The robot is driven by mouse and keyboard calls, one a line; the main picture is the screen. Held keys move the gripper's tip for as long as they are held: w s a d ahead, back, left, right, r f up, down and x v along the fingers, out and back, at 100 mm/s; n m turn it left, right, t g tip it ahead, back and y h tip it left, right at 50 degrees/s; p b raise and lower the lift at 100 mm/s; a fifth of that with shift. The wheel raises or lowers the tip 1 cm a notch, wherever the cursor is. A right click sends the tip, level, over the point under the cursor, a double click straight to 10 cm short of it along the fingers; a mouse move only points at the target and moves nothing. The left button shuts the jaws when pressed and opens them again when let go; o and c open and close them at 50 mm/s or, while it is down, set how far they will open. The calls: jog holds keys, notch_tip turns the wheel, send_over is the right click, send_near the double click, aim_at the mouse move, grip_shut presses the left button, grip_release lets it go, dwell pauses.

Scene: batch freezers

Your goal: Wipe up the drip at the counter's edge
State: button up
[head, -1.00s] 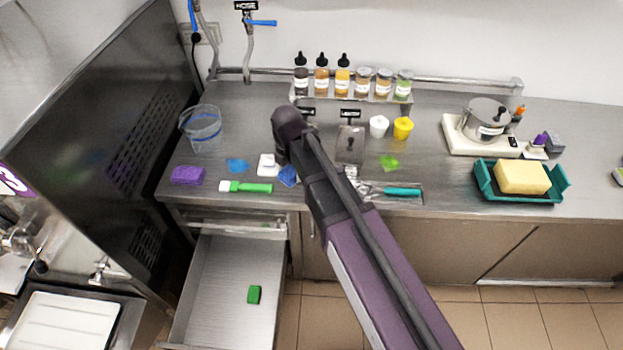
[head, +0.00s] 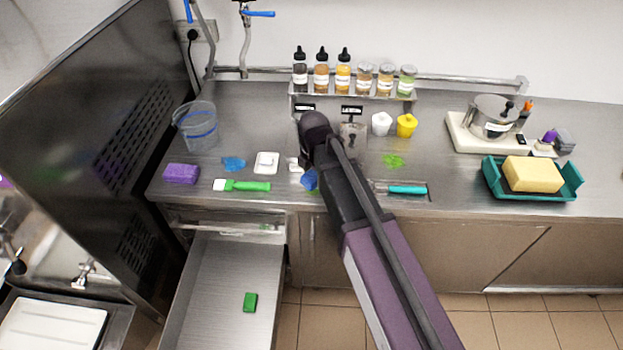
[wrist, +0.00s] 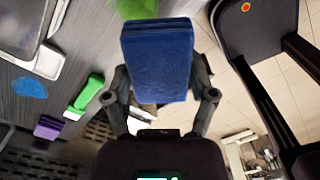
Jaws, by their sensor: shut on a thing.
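My gripper (wrist: 160,72) is shut on a blue sponge (wrist: 158,60), whose broad face fills the middle of the wrist view. In the head view the blue sponge (head: 310,180) shows beside my wrist, close to the counter's front edge. A green patch (wrist: 136,8) shows just beyond the sponge in the wrist view; I cannot tell whether they touch. In the head view a green splash (head: 394,161) lies on the counter right of my arm, and a blue splash (head: 233,164) lies to the left. My arm hides part of the counter edge.
A green-handled brush (head: 243,186), a purple sponge (head: 181,173) and a white dish (head: 266,162) lie left of my gripper. A teal-handled scraper (head: 407,190) lies to the right. An open drawer (head: 225,285) juts out below, with a green block (head: 250,302) inside.

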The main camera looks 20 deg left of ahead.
aim_at(313, 199)
jog(key=shift+f, duration=0.15)
jog(key=shift+f+b, duration=2.85)
jog(key=shift+b, duration=0.15)
jog(key=shift+f+b, duration=0.95)
jog(key=shift+b, duration=0.05)
jog(key=shift+w+a+r, duration=0.1)
jog(key=shift+w+a, duration=0.15)
jog(key=shift+w, duration=0.7)
jog(key=shift+w+a, duration=0.2)
jog(key=shift+w, duration=0.7)
jog(key=shift+w+a, duration=0.25)
jog(key=shift+w, duration=0.65)
jog(key=shift+w+a, duration=0.2)
jog(key=shift+w, duration=0.7)
jog(key=shift+s, duration=0.1)
